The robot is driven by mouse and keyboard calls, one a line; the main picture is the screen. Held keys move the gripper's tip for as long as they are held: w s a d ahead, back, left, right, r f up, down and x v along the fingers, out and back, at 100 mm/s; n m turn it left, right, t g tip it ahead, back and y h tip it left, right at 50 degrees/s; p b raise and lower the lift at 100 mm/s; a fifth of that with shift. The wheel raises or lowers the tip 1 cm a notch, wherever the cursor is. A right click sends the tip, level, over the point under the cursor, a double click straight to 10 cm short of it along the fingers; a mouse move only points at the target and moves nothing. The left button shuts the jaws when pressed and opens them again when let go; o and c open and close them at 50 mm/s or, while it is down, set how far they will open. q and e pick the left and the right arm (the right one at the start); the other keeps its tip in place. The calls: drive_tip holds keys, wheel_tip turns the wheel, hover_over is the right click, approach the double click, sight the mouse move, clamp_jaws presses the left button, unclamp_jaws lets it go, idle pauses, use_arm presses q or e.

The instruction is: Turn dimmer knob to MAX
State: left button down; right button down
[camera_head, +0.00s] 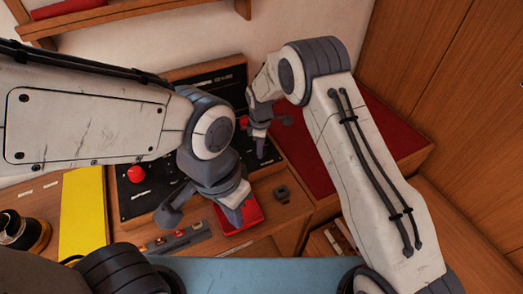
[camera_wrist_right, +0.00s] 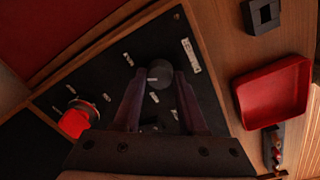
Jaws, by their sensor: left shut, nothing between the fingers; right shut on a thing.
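The dimmer knob (camera_wrist_right: 159,72) is a small dark round knob on the black panel (camera_wrist_right: 110,75) in the right wrist view. My right gripper (camera_wrist_right: 158,80) is shut on it, one finger on each side. White marks and labels surround the knob; their text is too small to read. In the head view my right gripper (camera_head: 262,150) reaches down to the panel's right end, and the knob is hidden there. My left gripper (camera_head: 236,214) is shut and empty over the red tray (camera_head: 255,217), in front of the panel.
A red button (camera_head: 136,174) stands on the panel's left part, and another red one (camera_head: 243,121) shows behind the arms. A yellow sheet or book (camera_head: 83,212) lies at left. A small black square piece (camera_head: 281,193) lies right of the tray. A red mat (camera_head: 310,165) covers the right bench.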

drive_tip(key=m+b, duration=0.2)
drive_tip(key=m, duration=0.2)
drive_tip(key=shift+w+m, duration=0.15)
drive_tip(key=shift+m, duration=0.15)
drive_tip(key=m+b, duration=0.1)
drive_tip(key=m, duration=0.3)
drive_tip(key=shift+m+b, duration=0.3)
drive_tip(key=m+b, duration=0.1)
drive_tip(key=m, duration=0.4)
drive_tip(key=shift+w+h, duration=0.1)
drive_tip(key=shift+h, duration=0.2)
drive_tip(key=m, duration=0.5)
drive_tip(key=shift+r+g+b, duration=0.15)
drive_tip(key=shift+g+b, duration=0.15)
drive_tip(key=shift+b, duration=0.05)
drive_tip(key=shift+w, duration=0.1)
drive_tip(key=shift+c, duration=2.3)
unclamp_jaws()
